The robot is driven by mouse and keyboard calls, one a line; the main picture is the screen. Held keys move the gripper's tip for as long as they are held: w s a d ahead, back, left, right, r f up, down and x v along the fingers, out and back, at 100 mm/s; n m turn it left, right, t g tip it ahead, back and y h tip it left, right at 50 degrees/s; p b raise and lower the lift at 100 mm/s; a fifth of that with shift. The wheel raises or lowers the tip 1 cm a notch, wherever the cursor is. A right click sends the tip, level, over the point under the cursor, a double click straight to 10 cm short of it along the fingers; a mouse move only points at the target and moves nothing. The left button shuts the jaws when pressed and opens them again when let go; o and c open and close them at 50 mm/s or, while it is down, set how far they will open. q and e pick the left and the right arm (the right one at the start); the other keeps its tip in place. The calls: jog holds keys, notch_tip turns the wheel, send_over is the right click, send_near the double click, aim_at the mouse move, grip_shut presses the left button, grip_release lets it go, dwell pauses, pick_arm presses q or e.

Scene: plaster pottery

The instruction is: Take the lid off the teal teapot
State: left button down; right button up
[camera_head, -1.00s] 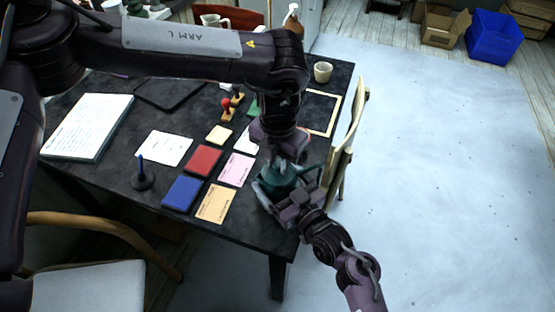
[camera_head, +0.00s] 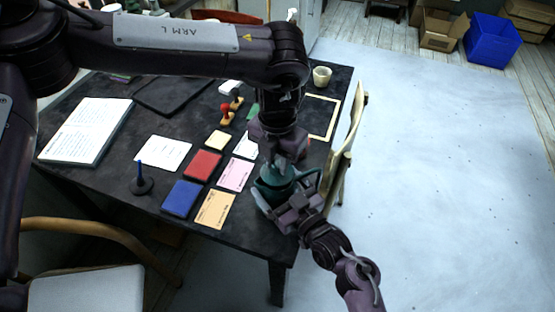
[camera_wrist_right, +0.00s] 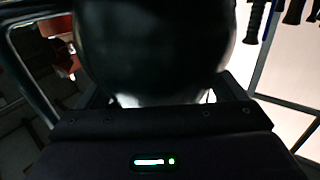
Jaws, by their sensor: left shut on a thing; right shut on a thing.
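The teal teapot (camera_head: 270,183) stands near the right front corner of the dark table, its handle (camera_head: 309,180) to the right. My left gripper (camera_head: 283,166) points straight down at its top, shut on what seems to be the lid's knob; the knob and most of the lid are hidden. Whether the lid is seated or raised I cannot tell. My right gripper (camera_head: 290,205) comes from the lower right and is shut on the teapot's near side. In the right wrist view a large dark, rounded surface (camera_wrist_right: 155,45), likely the teapot, fills the space before the jaws.
Left of the teapot lie colored pads and cards, including a red pad (camera_head: 203,164), a blue pad (camera_head: 182,194) and an orange card (camera_head: 215,209). A wooden chair (camera_head: 348,150) stands close on the right. A cream cup (camera_head: 322,76) is at the back.

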aim_at(277, 163)
pick_arm(q)
jog(key=shift+r, duration=2)
pick_arm(e)
jog(key=o, duration=1.1)
jog(key=shift+d, duration=0.1)
